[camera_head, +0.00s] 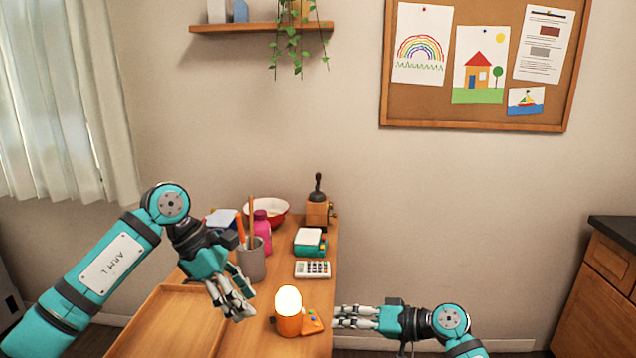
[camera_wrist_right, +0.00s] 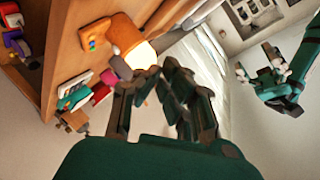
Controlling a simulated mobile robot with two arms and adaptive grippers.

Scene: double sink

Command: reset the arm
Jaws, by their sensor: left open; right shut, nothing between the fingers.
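My left arm comes in from the left in the head view. Its gripper (camera_head: 232,302) is open and empty above the table, near the tray's right side. My right gripper (camera_head: 338,316) is shut and empty beside the table's right edge, pointing left toward the glowing lamp (camera_head: 288,312). In the right wrist view the fingers of the right gripper (camera_wrist_right: 158,72) show nothing between them, and the lamp (camera_wrist_right: 128,38) appears just beyond them. Whether they touch the lamp cannot be told. My left gripper also shows at the right of that view (camera_wrist_right: 262,76).
The wooden table (camera_head: 262,285) carries a tray (camera_head: 165,318), a pencil cup (camera_head: 251,263), a pink bottle (camera_head: 263,230), a bowl (camera_head: 270,207), a calculator (camera_head: 313,269), a grinder (camera_head: 318,210) and a teal item (camera_head: 310,243). The space right of the table is open up to a cabinet (camera_head: 600,285).

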